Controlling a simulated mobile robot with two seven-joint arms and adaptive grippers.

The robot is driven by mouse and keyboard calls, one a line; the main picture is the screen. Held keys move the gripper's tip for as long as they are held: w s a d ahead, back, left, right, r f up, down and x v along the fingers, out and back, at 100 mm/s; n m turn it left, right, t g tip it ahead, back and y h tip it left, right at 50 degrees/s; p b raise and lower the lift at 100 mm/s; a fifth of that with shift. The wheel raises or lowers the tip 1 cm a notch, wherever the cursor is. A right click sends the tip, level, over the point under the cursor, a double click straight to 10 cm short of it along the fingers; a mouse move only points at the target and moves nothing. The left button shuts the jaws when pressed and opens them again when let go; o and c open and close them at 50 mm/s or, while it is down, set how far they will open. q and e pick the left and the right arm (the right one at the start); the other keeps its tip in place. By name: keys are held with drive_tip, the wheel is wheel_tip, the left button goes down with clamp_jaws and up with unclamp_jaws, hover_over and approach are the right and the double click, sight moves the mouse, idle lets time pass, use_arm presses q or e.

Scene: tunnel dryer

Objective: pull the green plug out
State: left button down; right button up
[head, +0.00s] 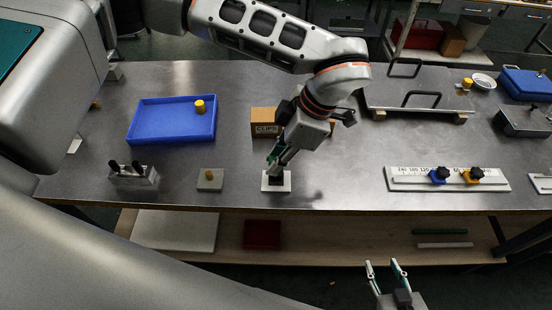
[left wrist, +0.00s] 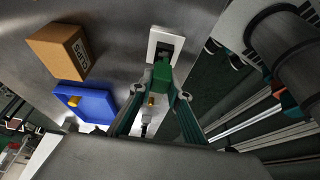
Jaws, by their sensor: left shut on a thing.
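The green plug (left wrist: 160,74) is between the fingertips of my left gripper (left wrist: 163,84) in the left wrist view. In the head view my left gripper (head: 276,160) points down at the white plate (head: 267,187) with the black socket (head: 279,176), close above it. The fingers are shut on the plug. The socket (left wrist: 166,46) shows just beyond the plug in the left wrist view. I cannot tell whether the plug is still seated in it. My right gripper (head: 384,267) is open and empty, in front of the bench's near edge.
A cardboard box (head: 263,122) stands just behind my left gripper. A blue tray (head: 139,124) with a yellow knob lies to the left. A white scale (head: 440,186) lies right. The bench between is clear.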

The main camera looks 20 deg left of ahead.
use_arm(q)
drive_tip(key=shift+r, duration=0.1)
drive_tip(key=shift+r+p, duration=1.35)
drive_tip(key=shift+r, duration=0.85)
